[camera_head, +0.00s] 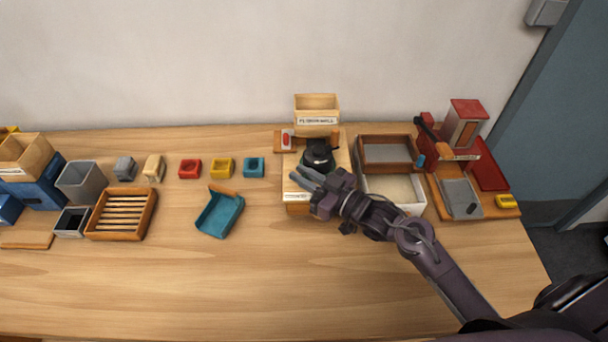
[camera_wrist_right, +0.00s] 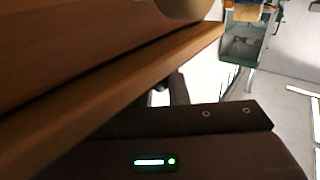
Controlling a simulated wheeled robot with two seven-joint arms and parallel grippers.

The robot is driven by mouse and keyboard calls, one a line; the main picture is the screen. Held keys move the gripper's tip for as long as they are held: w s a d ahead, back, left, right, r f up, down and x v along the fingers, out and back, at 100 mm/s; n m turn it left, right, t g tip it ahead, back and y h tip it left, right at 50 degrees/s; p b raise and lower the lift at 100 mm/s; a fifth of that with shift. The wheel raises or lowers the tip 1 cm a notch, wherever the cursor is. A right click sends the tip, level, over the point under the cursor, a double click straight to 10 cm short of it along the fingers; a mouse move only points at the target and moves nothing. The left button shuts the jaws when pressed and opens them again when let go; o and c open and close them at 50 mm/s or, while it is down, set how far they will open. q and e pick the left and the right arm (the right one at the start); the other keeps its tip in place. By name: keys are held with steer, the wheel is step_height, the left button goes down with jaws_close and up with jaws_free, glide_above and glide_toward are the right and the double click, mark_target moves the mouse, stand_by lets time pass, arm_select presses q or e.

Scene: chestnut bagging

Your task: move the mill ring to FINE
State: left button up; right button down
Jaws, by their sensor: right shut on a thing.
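The mill (camera_head: 290,158) is a pale wooden unit with a light hopper (camera_head: 317,104) on top and a label on it that I cannot fully read. Its dark round mill ring (camera_head: 318,154), with a greenish lower edge, sits in the middle of the unit. My right gripper (camera_head: 299,178) is at the front of the mill, just below and left of the ring's centre, and is shut on a part of the ring. The gripped part is hidden. The FINE mark cannot be made out. My left gripper is not in view.
Wooden-framed trays (camera_head: 388,139) and a red machine (camera_head: 466,125) stand close on the right. A teal scoop (camera_head: 218,213), small coloured blocks and a slatted wooden tray (camera_head: 123,213) lie to the left. The front of the table is clear. In the right wrist view, a wooden edge (camera_wrist_right: 120,82) is very close.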

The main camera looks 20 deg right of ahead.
steer(key=n+g+y, duration=0.1)
steer(key=d+n+g+y+b, duration=0.1)
steer(key=shift+s+d+f+n+g+y, duration=0.1)
steer(key=shift+s+n+g+y, duration=0.2)
steer(key=shift+s+y, duration=0.1)
steer(key=shift+s+d+n+g+y, duration=0.15)
steer(key=shift+n+g+y, duration=0.15)
steer(key=c, duration=1.8)
jaws_free()
steer(key=shift+o, duration=0.2)
